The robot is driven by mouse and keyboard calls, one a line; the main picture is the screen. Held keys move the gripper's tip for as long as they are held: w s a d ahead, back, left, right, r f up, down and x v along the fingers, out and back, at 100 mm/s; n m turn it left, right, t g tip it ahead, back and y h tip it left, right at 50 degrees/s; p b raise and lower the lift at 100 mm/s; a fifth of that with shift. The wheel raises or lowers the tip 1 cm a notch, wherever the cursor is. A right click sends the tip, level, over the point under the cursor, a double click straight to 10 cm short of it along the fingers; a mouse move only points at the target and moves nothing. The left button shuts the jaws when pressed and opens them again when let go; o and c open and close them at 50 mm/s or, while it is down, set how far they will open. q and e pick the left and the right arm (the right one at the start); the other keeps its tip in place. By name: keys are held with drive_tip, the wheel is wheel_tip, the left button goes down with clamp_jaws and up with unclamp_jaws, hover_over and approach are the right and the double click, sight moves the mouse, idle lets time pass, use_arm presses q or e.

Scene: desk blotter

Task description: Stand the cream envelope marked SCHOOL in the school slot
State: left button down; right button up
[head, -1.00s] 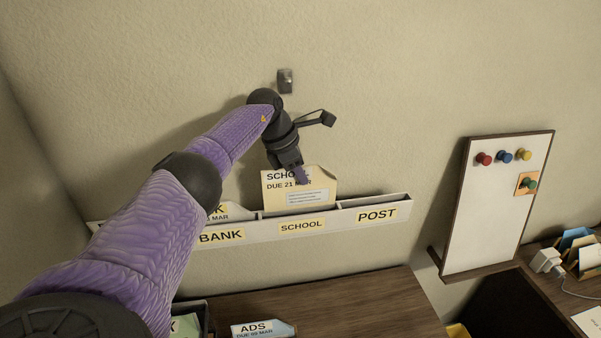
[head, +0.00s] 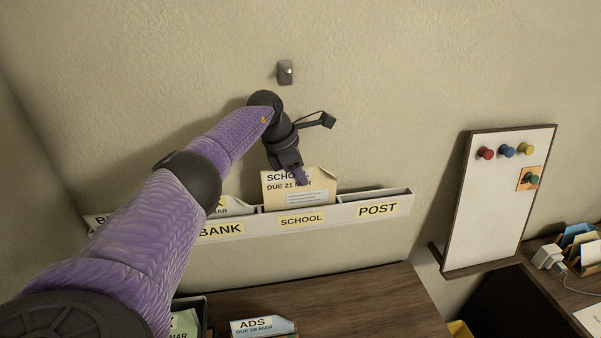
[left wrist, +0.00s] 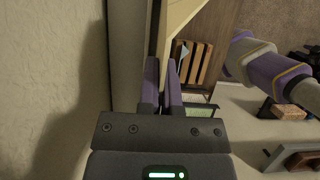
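The cream envelope (head: 285,195) marked SCHOOL, DUE 21 MAR, stands upright in the middle slot of the wall rack. Its lower part is hidden behind the front wall with the SCHOOL label (head: 301,219). My left gripper (head: 302,176) is at the envelope's top edge, one purple finger in front covering part of the print. In the left wrist view the fingers (left wrist: 162,88) are close together on the cream envelope (left wrist: 181,14). My right gripper is not seen; a purple and white arm link of mine shows in the left wrist view.
The BANK slot (head: 221,230), left, holds another envelope (head: 232,207), partly behind my left arm. The POST slot (head: 378,209), right, looks empty. A wall hook (head: 285,72) is above. Below is a desk (head: 350,300) with an ADS envelope (head: 262,327). A pinboard (head: 495,210) hangs right.

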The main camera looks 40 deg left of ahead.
use_arm(q)
drive_tip(key=shift+f+b, duration=1.75)
drive_tip(key=shift+f, duration=0.6)
drive_tip(key=c, duration=0.7)
unclamp_jaws()
drive_tip(key=shift+c, duration=0.2)
drive_tip(key=shift+r, duration=0.1)
drive_tip(key=v, duration=1)
